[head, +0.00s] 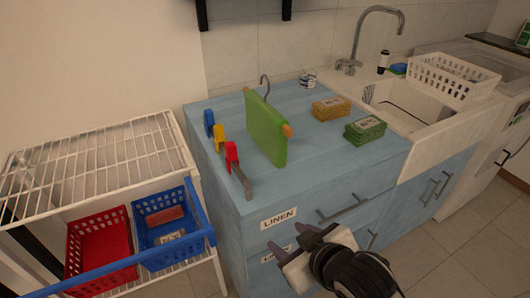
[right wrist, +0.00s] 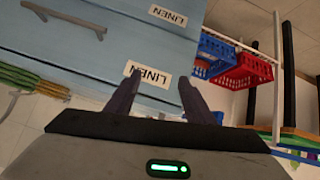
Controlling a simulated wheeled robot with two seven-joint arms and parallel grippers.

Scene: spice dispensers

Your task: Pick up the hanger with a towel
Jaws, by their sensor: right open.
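A green towel (head: 266,132) hangs on a hanger whose grey hook (head: 265,84) rises above it. An orange end of the hanger (head: 287,130) shows at the towel's right edge. The towel stands upright over the left part of the blue counter. My right gripper (head: 289,240) is open and empty, low in front of the cabinet's drawers and below the counter's front edge, well apart from the towel. Its two fingers also show in the right wrist view (right wrist: 160,88), pointing toward the drawer fronts. The towel is not in the right wrist view. My left gripper is not in view.
Blue, yellow and red clips (head: 231,156) line the counter's left edge. Folded orange cloths (head: 331,108) and green cloths (head: 364,130) lie right of the towel. A sink (head: 420,135) is farther right. A white rack (head: 90,165) with red (head: 100,245) and blue (head: 170,222) baskets stands left.

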